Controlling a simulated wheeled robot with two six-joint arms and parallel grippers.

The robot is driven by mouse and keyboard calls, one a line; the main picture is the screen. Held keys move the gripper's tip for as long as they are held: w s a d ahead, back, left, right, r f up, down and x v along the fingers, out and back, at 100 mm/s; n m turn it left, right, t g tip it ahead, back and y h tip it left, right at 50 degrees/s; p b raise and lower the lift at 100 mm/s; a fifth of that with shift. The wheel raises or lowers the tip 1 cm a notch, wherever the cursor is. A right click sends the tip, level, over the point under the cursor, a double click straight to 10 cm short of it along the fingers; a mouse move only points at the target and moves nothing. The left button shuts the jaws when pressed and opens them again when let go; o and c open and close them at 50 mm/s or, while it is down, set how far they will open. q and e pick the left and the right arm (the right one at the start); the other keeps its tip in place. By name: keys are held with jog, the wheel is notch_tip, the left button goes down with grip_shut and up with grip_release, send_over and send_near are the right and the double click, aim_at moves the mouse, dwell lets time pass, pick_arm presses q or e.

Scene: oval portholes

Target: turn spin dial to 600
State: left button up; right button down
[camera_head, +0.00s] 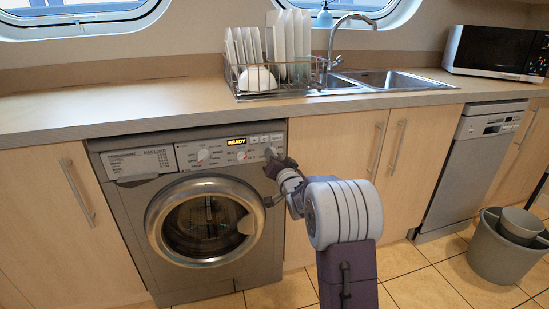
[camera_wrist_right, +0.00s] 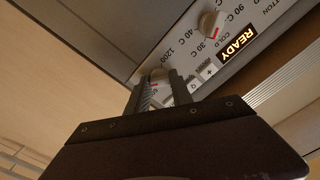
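The washing machine (camera_head: 190,215) stands under the counter, with a yellow READY display (camera_head: 236,142) on its panel. The spin dial (camera_wrist_right: 158,74) is a small pale knob beside the 1200 label in the right wrist view, which sees the panel upside down. A red mark shows near it, but the setting is unclear. My right gripper (camera_wrist_right: 158,82) has its fingers apart, one on each side of this dial; whether they touch it is unclear. In the head view my right gripper (camera_head: 272,158) is at the panel's right end, hiding most of the dial. My left gripper is out of view.
The temperature dial (camera_head: 203,155) also shows in the right wrist view (camera_wrist_right: 210,24). The counter edge (camera_head: 150,122) overhangs the panel. Wooden cabinet doors (camera_head: 335,145) flank the machine. A grey bucket (camera_head: 506,254) stands on the floor at right.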

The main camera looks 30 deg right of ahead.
jog(key=shift+n, duration=0.4)
jog(key=n+b, duration=0.3)
jog(key=n, duration=0.7)
jog(key=shift+n, duration=0.4)
jog(key=shift+n+b, duration=0.3)
jog(key=c, duration=1.1)
grip_release()
jog(key=shift+s, duration=0.1)
